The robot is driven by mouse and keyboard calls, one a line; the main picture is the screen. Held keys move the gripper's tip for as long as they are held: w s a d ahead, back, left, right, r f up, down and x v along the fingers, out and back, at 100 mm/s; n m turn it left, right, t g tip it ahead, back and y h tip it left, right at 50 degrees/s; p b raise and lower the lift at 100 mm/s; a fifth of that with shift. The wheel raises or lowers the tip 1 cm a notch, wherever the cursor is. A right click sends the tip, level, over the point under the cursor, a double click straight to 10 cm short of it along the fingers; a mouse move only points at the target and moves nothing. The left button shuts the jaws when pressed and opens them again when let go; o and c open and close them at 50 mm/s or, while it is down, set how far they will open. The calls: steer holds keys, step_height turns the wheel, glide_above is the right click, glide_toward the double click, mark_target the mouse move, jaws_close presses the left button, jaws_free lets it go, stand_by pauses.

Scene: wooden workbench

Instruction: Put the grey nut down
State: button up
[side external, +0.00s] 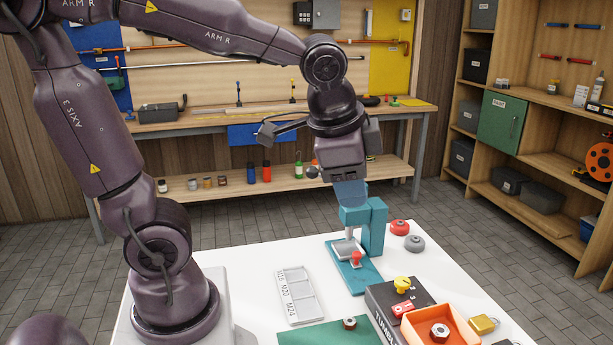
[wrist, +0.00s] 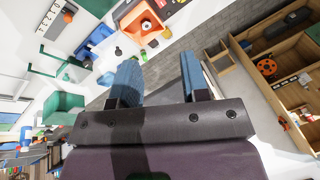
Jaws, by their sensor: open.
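A grey round piece (side external: 414,243), which looks like the grey nut, rests on the white table beside a red round piece (side external: 400,228), to the right of the teal press (side external: 376,228). I cannot make it out for sure in the wrist view. My gripper (side external: 350,200) is above the table at the press, with its blue fingers pointing down; how far it is from the press is hard to tell. In the wrist view my gripper (wrist: 157,82) has its two blue fingers wide apart, with nothing seen held between them.
An orange tray (side external: 462,343) holding a dark nut (side external: 439,330) stands at the front right, near a brass padlock (side external: 484,324). Another dark nut (side external: 349,323) is on the green mat (side external: 310,334). A white labelled tray (side external: 299,295) lies left of the press.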

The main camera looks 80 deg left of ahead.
steer(key=s+n+t+h, duration=0.1)
steer(key=s+n+t, duration=0.1)
steer(key=s+n, duration=0.2)
steer(key=shift+s+a+r+n+h, duration=0.15)
steer(key=shift+s+r+n+h, duration=0.25)
steer(key=shift+s, duration=0.8)
steer(key=shift+r, duration=0.1)
